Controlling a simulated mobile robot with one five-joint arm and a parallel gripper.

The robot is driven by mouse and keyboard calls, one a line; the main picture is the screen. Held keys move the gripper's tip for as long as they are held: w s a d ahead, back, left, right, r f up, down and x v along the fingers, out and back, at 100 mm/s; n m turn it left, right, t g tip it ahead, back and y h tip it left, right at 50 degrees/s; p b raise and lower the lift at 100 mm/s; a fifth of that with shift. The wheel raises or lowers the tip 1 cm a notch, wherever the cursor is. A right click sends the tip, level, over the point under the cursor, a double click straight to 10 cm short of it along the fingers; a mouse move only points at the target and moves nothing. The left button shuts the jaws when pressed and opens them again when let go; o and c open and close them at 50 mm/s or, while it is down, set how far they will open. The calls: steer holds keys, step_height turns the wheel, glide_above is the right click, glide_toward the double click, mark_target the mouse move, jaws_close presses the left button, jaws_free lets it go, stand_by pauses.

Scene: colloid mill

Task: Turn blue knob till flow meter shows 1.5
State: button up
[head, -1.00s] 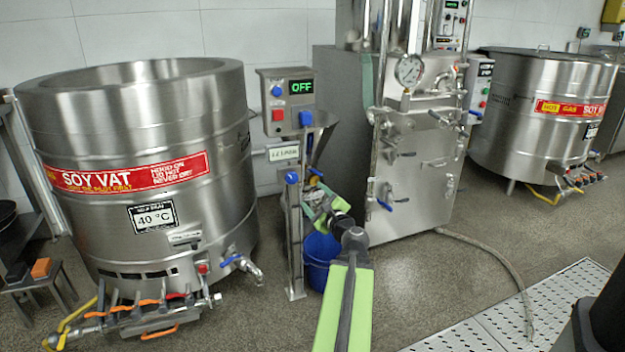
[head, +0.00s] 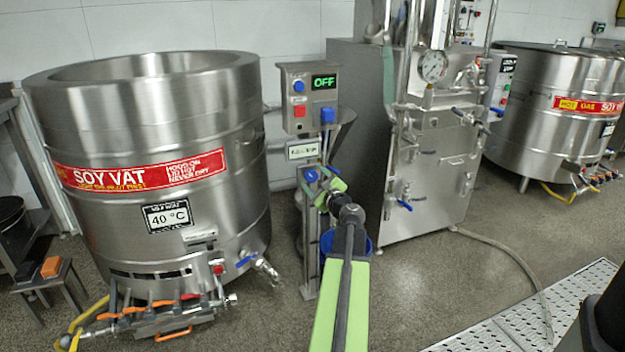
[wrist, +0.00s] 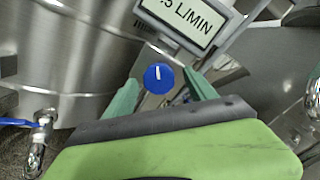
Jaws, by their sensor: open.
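The blue knob (head: 310,176) is on a metal post below the flow meter (head: 304,150). In the wrist view the knob (wrist: 158,77) is round, with a white pointer line close to upright. The flow meter (wrist: 184,22) there is cut by the top edge; ".5 L/MIN" shows and the leading digit is hidden. My gripper (head: 328,188) is at the knob's right in the head view. In the wrist view my gripper (wrist: 161,92) is open, with its green fingers on either side of the knob and gaps showing. Contact cannot be told.
A control box (head: 309,97) reading OFF is above the flow meter. The soy vat (head: 150,130) stands close at left, with an outlet valve (head: 258,263) low on its side. The steel mill cabinet (head: 435,170) stands at right.

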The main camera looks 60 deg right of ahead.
steer(key=c, duration=1.3)
steer(key=shift+d, duration=0.25)
steer(key=shift+c, duration=0.5)
steer(key=shift+a, duration=0.15)
steer(key=n+p, duration=0.1)
steer(key=n, duration=0.3)
steer(key=shift+a+n, duration=0.15)
steer(key=shift+n, duration=0.25)
steer(key=n+g, duration=0.1)
steer(key=n, duration=0.4)
steer(key=shift+a+n+p, duration=0.1)
steer(key=shift+n+p, duration=0.25)
steer(key=shift+n, duration=0.05)
steer(key=o, duration=1.4)
